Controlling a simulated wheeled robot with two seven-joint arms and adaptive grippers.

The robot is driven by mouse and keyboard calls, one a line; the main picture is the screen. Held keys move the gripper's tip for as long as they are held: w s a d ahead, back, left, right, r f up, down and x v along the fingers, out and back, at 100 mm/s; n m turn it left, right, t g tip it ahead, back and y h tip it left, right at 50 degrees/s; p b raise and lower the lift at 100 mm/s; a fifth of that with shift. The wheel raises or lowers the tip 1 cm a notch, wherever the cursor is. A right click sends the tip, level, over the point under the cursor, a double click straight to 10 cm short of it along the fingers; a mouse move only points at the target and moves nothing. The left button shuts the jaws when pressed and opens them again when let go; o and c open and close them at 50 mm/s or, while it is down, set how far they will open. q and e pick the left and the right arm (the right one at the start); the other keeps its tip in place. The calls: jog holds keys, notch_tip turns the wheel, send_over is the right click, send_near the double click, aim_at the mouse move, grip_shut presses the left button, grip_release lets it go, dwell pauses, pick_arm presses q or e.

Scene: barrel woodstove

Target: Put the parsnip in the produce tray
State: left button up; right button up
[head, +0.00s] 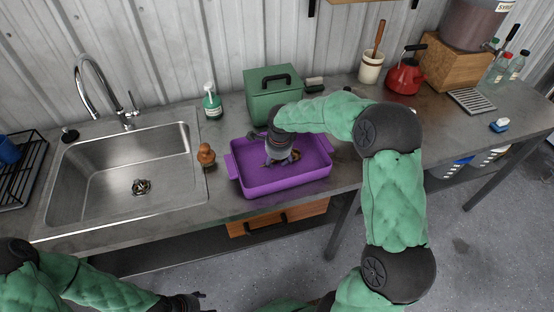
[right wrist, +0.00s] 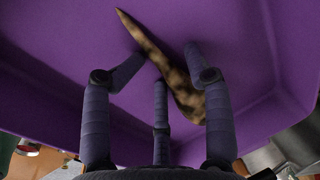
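The parsnip (right wrist: 150,48), brown and mottled with a thin pointed end, lies inside the purple produce tray (head: 292,186). In the right wrist view it runs slantwise across the tray (right wrist: 60,50), partly covered by a finger. A little of it shows in the head view (head: 295,156). My right gripper (head: 283,160) reaches down into the tray over the parsnip. Its fingers (right wrist: 165,62) are spread apart and do not close on it; whether one touches it I cannot tell. My left gripper (head: 188,303) is at the bottom edge, its fingers mostly cut off.
A steel sink (head: 120,170) is left of the tray, with a small brown figure (head: 206,155) between. A green box (head: 268,100) stands behind the tray. A red kettle (head: 405,76) and a utensil crock (head: 371,68) are at the back right.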

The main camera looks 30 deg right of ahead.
jog(key=shift+s+f, duration=0.15)
jog(key=shift+f, duration=0.05)
jog(key=shift+r+p, duration=0.55)
jog(key=shift+p, duration=0.05)
notch_tip(320, 180, up, 12)
jog(key=s+p, duration=0.1)
jog(key=p, duration=0.1)
jog(key=shift+s+a, duration=0.25)
jog(key=shift+s, duration=0.15)
